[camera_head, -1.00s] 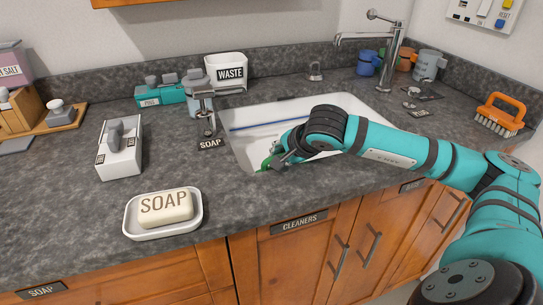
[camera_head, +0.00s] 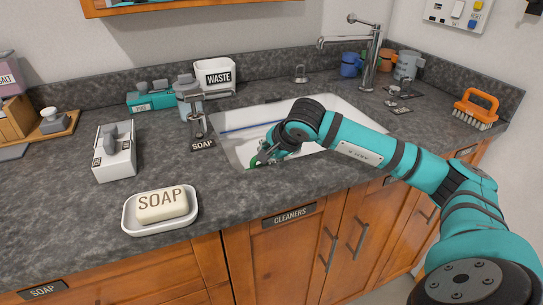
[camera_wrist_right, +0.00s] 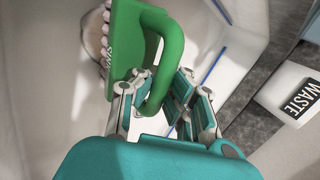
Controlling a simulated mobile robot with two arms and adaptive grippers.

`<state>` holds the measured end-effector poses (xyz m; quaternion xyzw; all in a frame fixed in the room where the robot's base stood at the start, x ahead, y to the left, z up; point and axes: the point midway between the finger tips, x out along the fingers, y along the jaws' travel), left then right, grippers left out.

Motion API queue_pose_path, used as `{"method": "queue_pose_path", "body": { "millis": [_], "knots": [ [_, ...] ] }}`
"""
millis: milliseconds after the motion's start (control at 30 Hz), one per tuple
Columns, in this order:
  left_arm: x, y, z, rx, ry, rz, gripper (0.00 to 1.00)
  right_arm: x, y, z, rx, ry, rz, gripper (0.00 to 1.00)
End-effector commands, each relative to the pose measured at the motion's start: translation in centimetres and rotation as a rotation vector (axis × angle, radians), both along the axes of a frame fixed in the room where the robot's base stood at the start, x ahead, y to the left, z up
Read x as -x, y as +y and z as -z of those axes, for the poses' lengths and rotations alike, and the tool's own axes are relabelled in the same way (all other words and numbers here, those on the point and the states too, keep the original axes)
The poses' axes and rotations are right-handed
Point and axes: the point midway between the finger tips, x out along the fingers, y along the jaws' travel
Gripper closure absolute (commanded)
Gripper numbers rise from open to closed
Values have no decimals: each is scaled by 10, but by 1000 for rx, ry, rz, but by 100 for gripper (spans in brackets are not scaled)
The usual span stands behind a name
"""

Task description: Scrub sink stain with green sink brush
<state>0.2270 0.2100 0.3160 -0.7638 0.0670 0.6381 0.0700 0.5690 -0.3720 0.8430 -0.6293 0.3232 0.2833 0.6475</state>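The green sink brush (camera_wrist_right: 130,40) is in the right wrist view, its bristles toward the left and its loop handle between my fingers. My right gripper (camera_wrist_right: 162,88) is shut on that handle. A brownish stain (camera_wrist_right: 92,42) shows on the white surface beside the bristles, partly hidden by the brush; contact is unclear. In the head view, my right gripper (camera_head: 264,156) is inside the near left part of the white sink (camera_head: 232,151), and only a little green of the brush shows. My left gripper is not in view.
A faucet (camera_head: 372,55) stands behind the sink. A soap dispenser (camera_head: 190,100) and waste bin (camera_head: 216,77) are at its left. A soap dish (camera_head: 130,222) sits near the front edge. An orange brush (camera_head: 476,107) lies at right.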

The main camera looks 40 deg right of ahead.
Motion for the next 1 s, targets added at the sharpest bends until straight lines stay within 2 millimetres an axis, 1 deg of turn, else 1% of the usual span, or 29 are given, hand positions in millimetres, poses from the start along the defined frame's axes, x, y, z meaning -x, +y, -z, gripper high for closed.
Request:
{"method": "queue_pose_path", "body": {
  "millis": [33,167,267,633,767,1000],
  "knots": [
    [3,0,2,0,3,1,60,-4,-1,-2,-2,-3,1,100],
    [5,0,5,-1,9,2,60,-9,-3,-3,-1,-6,4,100],
    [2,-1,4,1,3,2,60,-12,-4,-4,0,-9,4,100],
    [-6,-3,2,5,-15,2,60,-41,-12,-3,-1,-11,7,100],
    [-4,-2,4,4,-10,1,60,-45,-13,-3,0,-12,7,100],
    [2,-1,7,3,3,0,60,-45,-13,-3,1,-12,8,100]
  ]
}}
